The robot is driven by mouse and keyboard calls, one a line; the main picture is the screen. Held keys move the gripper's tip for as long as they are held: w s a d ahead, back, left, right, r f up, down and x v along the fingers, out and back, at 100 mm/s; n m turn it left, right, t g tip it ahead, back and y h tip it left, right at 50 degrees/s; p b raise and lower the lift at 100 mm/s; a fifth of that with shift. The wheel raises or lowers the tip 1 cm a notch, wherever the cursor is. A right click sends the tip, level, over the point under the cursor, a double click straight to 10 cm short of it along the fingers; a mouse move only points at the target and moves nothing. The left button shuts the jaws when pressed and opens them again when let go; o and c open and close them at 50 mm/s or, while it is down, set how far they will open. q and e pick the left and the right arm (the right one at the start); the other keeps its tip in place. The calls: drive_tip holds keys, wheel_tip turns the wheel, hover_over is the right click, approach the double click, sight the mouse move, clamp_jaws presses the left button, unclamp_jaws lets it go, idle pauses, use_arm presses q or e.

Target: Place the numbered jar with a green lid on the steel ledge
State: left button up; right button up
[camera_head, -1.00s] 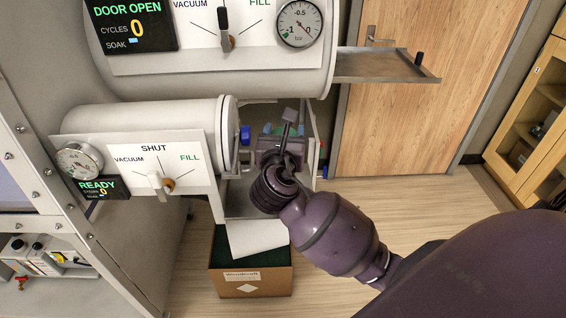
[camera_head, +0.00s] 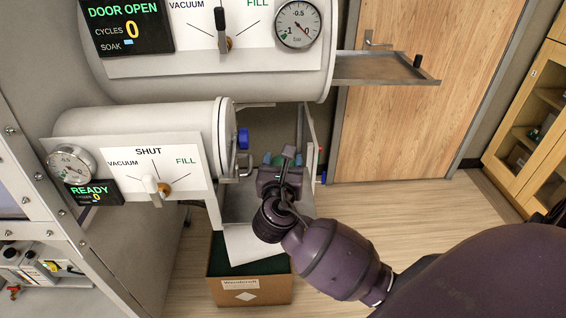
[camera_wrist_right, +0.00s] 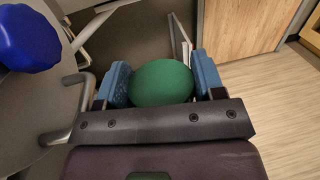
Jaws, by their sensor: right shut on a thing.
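My right gripper (camera_head: 283,162) is in front of the small chamber's right end in the head view. In the right wrist view its blue-padded jaws (camera_wrist_right: 162,85) are shut on the jar with a green lid (camera_wrist_right: 162,82). Only the round green lid shows clearly; the jar's body and number are hidden. A grey metal ledge (camera_head: 238,208) is below and behind the gripper, partly covered by my arm. I cannot tell whether the jar touches it. My left gripper is not in view.
The small chamber (camera_head: 140,118) has a blue knob (camera_head: 243,138) and a bent handle close left of the gripper. A steel tray (camera_head: 380,67) juts out from the large chamber above right. An open cardboard box (camera_head: 250,290) stands on the floor below. Floor at right is clear.

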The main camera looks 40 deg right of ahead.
drive_tip(key=shift+f, duration=0.15)
drive_tip(key=o, duration=1)
drive_tip(key=shift+c, duration=0.2)
drive_tip(key=v, duration=1.2)
drive_tip(key=shift+r, duration=0.2)
